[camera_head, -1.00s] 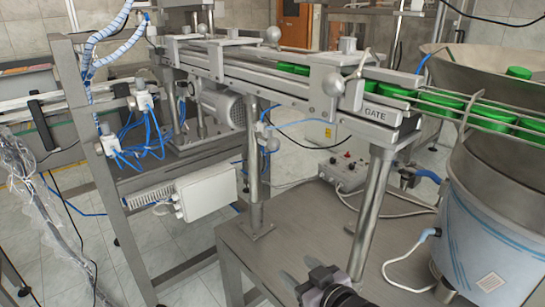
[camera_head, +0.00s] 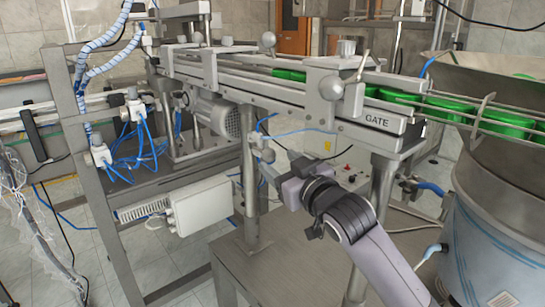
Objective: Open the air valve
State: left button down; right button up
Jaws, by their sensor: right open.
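A small grey fitting (camera_head: 264,143) with a thin blue air tube is clamped to the round steel post under the conveyor; it looks like the air valve. Its handle position cannot be told. My right gripper (camera_head: 270,172) comes up from the lower right, with its fingers just below and beside this fitting. It is open, and nothing shows between its fingers. Whether a finger touches the fitting cannot be told. My left gripper is not in view.
A thick steel post (camera_head: 376,205) stands close to my arm. A second blue hose fitting (camera_head: 428,187) sits near the feeder drum (camera_head: 500,235).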

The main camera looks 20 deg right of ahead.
aim_at(272, 158)
jog(key=shift+w+a, duration=0.2)
jog(key=shift+w, duration=0.85)
jog(key=shift+w+a, duration=0.2)
jog(key=shift+w, duration=0.85)
jog(key=shift+f, duration=0.1)
grip_shut()
